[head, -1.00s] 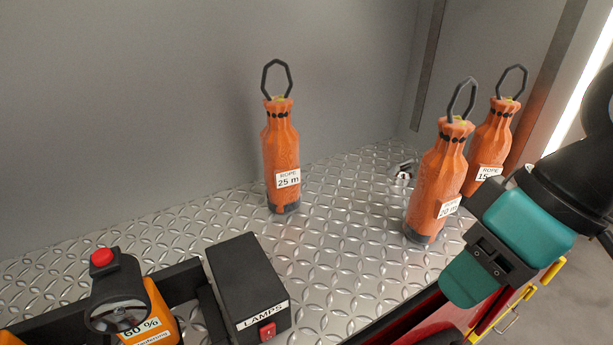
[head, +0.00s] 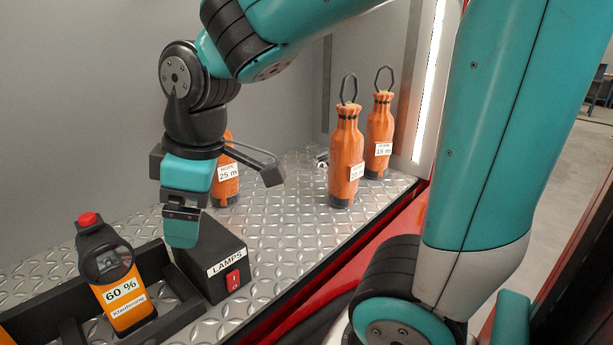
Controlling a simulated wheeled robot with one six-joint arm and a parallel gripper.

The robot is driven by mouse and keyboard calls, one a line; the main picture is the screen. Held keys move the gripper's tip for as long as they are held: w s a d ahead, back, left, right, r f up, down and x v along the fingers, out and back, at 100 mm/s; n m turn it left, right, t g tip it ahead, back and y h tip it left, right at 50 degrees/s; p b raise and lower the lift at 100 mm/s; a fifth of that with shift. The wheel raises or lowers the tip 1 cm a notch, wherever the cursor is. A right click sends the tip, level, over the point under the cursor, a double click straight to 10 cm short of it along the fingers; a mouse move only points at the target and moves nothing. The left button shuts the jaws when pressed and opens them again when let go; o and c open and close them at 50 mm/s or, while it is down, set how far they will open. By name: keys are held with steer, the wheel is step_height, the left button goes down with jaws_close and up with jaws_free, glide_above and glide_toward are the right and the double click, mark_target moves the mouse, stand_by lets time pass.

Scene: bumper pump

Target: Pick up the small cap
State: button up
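A small shiny metal piece (head: 322,160) lies on the tread-plate floor near the back, left of the middle rope bottle. It is too small to tell whether it is the cap, and I see no other clear cap. My gripper (head: 182,232) points down at the left, beside the black lamps box and in front of the 25 m rope bottle. It is well apart from the metal piece. The fingers show nearly edge-on, so their opening is hidden. I see nothing held in it.
Orange rope bottles marked 25 m (head: 226,186), 20 m (head: 345,155) and 15 m (head: 379,140) stand upright. The black LAMPS box (head: 214,262) has a red switch. A lamp marked 60 % (head: 122,300) stands in a black rack. Tread-plate between box and bottles is clear.

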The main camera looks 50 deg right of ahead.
steer(key=w+d, duration=0.2)
steer(key=w+d+f+h+b, duration=0.1)
steer(key=d, duration=0.1)
steer(key=w+d+f+t+h+b, duration=0.1)
steer(key=w+d, duration=0.1)
steer(key=shift+w+d+f+n, duration=0.2)
steer(key=shift+w+d+n, duration=0.1)
steer(key=shift+d+n, duration=0.1)
steer(key=w+d+n+h+b, duration=0.25)
steer(key=w+d+b, duration=0.25)
steer(key=d, duration=0.7)
steer(key=n+g+h+b, duration=0.3)
steer(key=n+h+b, duration=0.1)
steer(key=h+b, duration=0.25)
glide_toward(322, 155)
steer(key=p+x, duration=0.1)
steer(key=x, duration=0.4)
steer(key=shift+s+d+f, duration=0.1)
steer(key=shift+s+d, duration=0.1)
steer(key=shift+d, duration=0.1)
steer(key=shift+p+x, duration=1.05)
steer(key=shift+x, duration=1.8)
steer(key=shift+w+a+f, duration=0.1)
steer(key=shift+w+a, duration=0.05)
steer(key=shift+w, duration=0.05)
steer(key=c, duration=1.1)
